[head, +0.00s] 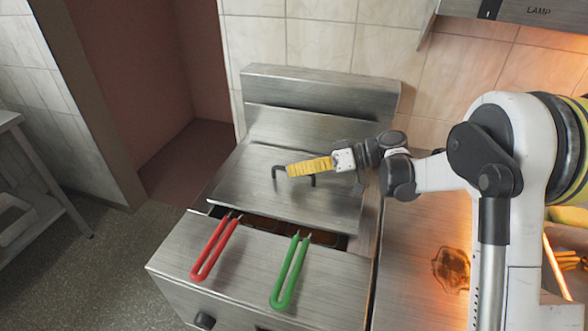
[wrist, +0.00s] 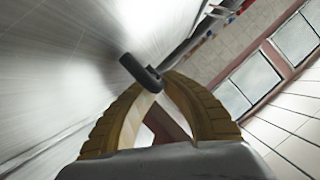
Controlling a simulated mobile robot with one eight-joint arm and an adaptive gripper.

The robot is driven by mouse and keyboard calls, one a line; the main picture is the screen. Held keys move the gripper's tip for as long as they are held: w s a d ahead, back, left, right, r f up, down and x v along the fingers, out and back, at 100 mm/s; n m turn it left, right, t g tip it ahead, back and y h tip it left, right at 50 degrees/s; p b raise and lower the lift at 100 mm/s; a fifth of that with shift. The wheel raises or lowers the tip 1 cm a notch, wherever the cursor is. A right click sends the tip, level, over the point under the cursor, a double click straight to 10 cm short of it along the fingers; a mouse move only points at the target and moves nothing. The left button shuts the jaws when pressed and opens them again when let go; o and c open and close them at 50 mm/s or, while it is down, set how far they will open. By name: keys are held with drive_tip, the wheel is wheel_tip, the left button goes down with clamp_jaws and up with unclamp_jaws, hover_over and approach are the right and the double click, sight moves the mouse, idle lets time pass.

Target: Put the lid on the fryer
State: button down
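The lid (head: 250,190) is a flat steel plate with a dark bar handle (head: 276,172). In the head view it lies over most of the fryer (head: 320,272); whether it rests or hovers slightly I cannot tell. A dark opening shows along its front edge. My gripper (head: 292,170) has yellow fingers, which come in from the right across the handle. In the wrist view the fingertips (wrist: 160,86) come together at the black handle (wrist: 138,70) and appear shut on it. The fingers hide part of the handle in the head view.
A red basket handle (head: 215,248) and a green basket handle (head: 290,270) stick out over the fryer's front edge. A steel counter (head: 412,275) with a brown stain is at right. A tiled wall (head: 320,45) stands behind. A side table (head: 35,190) is at left.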

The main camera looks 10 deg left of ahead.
drive_tip(key=shift+f+b, duration=0.3)
drive_tip(key=shift+f, duration=0.05)
drive_tip(key=c, duration=1.5)
unclamp_jaws()
drive_tip(key=shift+c, duration=0.2)
drive_tip(key=v, duration=1.2)
drive_tip(key=shift+s+r+m+h, duration=0.25)
drive_tip(key=shift+r+m+h, duration=0.05)
drive_tip(key=shift+r, duration=0.05)
drive_tip(key=s+d+m+t+h, duration=0.2)
drive_tip(key=s+d+m+h, duration=0.1)
drive_tip(key=s, duration=0.5)
drive_tip(key=s+d+m+t+h, duration=0.3)
drive_tip(key=s+d+h, duration=0.3)
drive_tip(key=s+d, duration=0.2)
drive_tip(key=s+d+m+t+h, duration=0.3)
drive_tip(key=s+d+m+h, duration=0.1)
drive_tip(key=s, duration=0.4)
drive_tip(key=shift+s+d+m+h, duration=0.15)
drive_tip(key=shift+d+m, duration=0.1)
drive_tip(key=shift+d, duration=0.3)
drive_tip(key=shift+s+d+m+h, duration=0.15)
drive_tip(key=shift+d+m, duration=0.1)
drive_tip(key=shift+d, duration=0.3)
drive_tip(key=shift+s+d, duration=0.1)
drive_tip(key=shift+d, duration=0.25)
